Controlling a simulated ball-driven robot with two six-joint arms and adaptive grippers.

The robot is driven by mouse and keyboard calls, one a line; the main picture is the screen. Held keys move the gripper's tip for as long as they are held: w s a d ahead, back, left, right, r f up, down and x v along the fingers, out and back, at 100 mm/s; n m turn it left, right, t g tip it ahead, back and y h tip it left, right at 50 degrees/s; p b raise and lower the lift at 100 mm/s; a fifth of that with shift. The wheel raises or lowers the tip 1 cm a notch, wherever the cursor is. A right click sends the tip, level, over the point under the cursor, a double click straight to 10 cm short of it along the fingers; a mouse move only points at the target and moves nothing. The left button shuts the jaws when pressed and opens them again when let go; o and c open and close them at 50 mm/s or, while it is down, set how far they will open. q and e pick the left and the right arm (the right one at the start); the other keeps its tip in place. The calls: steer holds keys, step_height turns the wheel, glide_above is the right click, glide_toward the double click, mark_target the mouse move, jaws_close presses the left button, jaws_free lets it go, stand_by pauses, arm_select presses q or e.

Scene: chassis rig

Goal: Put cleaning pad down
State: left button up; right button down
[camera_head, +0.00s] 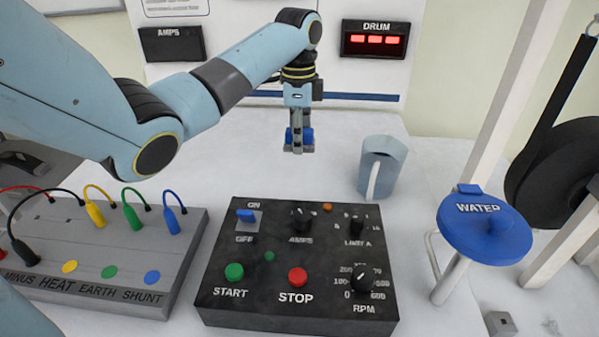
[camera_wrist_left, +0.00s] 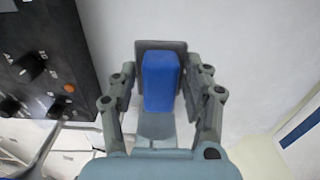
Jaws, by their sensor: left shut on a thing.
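The cleaning pad (camera_wrist_left: 160,82) is a blue block, held between the fingers of my left gripper (camera_wrist_left: 159,90) in the left wrist view. In the head view the left gripper (camera_head: 299,143) points down behind the control box, and blue parts of the pad (camera_head: 307,135) show beside its fingers. The gripper is shut on the pad. It is over the white table (camera_head: 240,160); I cannot tell whether the pad touches the surface. My right gripper is not in view.
A grey-blue jug (camera_head: 385,160) stands right of the gripper. The black control box (camera_head: 300,265) is in front, with a grey terminal box (camera_head: 100,245) to its left. A blue WATER lid (camera_head: 485,228) is at right. White table is clear around the gripper.

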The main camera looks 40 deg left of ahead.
mark_target(299, 183)
arm_select(q)
step_height(299, 183, down, 10)
steer(key=shift+f+b, duration=0.15)
steer(key=shift+b, duration=0.65)
steer(key=shift+f, duration=0.1)
steer(key=o, duration=1.2)
step_height(299, 183, up, 11)
steer(key=shift+r+p, duration=0.1)
steer(key=shift+p, duration=0.8)
steer(key=shift+r, duration=0.55)
